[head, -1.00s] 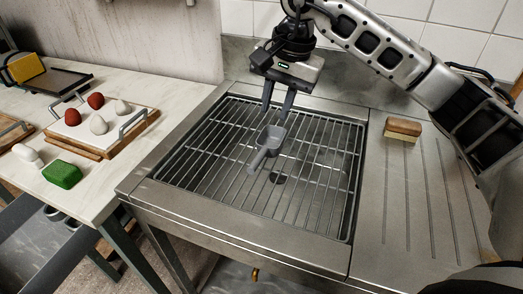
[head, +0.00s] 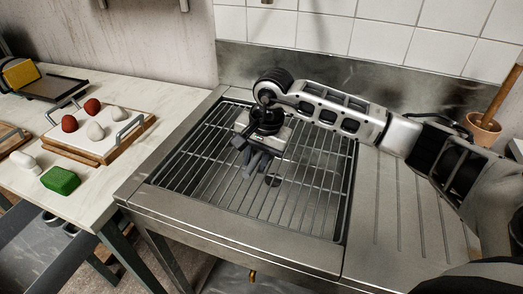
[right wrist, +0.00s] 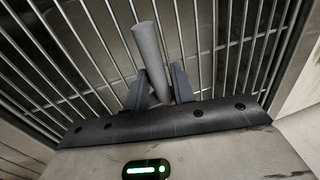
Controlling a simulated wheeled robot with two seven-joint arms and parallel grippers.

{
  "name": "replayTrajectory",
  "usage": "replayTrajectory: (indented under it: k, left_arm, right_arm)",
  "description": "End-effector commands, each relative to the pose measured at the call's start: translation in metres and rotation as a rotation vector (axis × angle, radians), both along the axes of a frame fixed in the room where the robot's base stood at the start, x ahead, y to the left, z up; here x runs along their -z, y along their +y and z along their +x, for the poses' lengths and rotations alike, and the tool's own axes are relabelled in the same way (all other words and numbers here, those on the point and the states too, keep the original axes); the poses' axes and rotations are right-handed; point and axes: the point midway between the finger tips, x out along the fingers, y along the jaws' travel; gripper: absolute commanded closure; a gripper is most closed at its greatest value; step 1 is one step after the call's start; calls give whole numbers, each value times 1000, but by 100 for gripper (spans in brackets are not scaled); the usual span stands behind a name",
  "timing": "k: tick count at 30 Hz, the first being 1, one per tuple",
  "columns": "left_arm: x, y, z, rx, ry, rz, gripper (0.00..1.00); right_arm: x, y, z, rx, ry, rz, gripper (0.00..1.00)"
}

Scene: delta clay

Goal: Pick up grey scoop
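The grey scoop (right wrist: 147,42) lies on the sink's wire rack (head: 312,205). In the right wrist view its round handle runs up from between my fingers; its bowl is hidden behind the gripper. My right gripper (right wrist: 160,82) is low over the rack, with one finger on each side of the handle. The fingers look open, with a narrow gap; contact is hard to judge. In the head view the right gripper (head: 257,166) points down and mostly covers the scoop. My left gripper is not in view.
A steel sink rim (head: 230,234) surrounds the rack. On the left counter are a board (head: 98,150) with red and white lumps, a green block (head: 61,180) and a white piece (head: 24,161). A terracotta pot (head: 483,130) stands back right. The ribbed drainboard (head: 395,225) is mostly clear.

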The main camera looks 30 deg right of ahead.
Motion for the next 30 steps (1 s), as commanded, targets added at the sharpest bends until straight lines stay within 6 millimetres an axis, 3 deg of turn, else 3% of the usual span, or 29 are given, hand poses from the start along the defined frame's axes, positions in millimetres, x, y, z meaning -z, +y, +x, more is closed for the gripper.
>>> replayTrajectory:
  k: [7,8,10,11,23,30]
  left_arm:
    - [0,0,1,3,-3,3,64]
    - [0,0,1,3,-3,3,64]
    - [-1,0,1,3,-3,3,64]
    - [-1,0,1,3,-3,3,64]
    - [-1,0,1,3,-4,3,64]
    - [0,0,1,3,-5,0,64]
  right_arm:
    - [4,1,0,-1,0,0,75]
    - [4,1,0,-1,0,0,78]
    - [4,1,0,0,0,0,97]
    - [4,0,0,0,0,0,100]
    - [0,0,1,0,-2,1,100]
    - [-28,0,2,0,-6,-1,100]
